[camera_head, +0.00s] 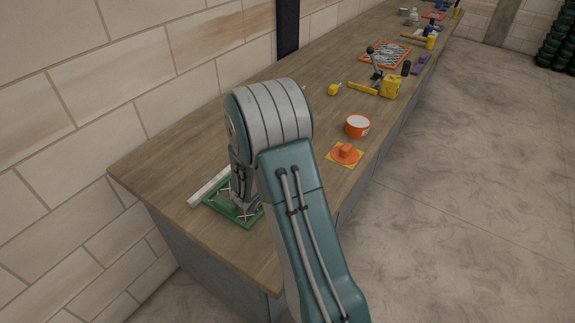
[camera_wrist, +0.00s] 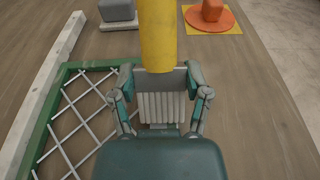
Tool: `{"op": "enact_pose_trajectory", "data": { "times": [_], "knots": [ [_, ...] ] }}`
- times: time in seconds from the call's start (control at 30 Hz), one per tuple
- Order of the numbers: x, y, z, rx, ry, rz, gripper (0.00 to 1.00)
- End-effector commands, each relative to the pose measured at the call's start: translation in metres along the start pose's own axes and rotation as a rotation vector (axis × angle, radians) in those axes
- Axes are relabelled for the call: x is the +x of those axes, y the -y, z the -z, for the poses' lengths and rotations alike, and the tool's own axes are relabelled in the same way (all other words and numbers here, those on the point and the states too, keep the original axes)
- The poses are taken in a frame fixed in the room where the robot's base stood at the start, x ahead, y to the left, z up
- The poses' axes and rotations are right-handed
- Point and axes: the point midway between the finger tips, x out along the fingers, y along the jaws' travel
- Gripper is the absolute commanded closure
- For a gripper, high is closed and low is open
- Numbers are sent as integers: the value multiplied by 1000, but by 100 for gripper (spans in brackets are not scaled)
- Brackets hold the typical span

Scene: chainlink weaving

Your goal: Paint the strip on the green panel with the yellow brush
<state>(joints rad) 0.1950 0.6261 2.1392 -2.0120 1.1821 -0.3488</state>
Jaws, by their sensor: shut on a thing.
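My gripper (camera_wrist: 160,78) is shut on the yellow brush (camera_wrist: 157,35). The thick yellow handle rises to the top of the wrist view, and a grey plate with pale ribbed pieces sits between the fingers. The green panel (camera_wrist: 48,106), a frame with a criss-cross lattice of pale strips, lies left of and partly beneath my gripper. In the head view the green panel (camera_head: 216,211) is at the near end of the bench, and my arm hides part of it and the brush. Whether the brush touches a strip I cannot tell.
A long pale bar (camera_wrist: 42,88) lies along the panel's left side. A grey block (camera_wrist: 118,11) stands beyond the panel. An orange disc (camera_head: 345,154) on a yellow square and an orange tub (camera_head: 357,126) are near the bench's right edge. More tools lie farther back.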

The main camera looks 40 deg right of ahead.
Motion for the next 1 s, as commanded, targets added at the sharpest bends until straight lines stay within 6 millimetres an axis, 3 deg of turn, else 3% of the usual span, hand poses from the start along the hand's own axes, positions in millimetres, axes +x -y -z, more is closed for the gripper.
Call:
{"op": "enact_pose_trajectory", "data": {
  "times": [1.0],
  "knots": [
    [40, 1, -8, 0, 0, 1, 86]
  ]
}}
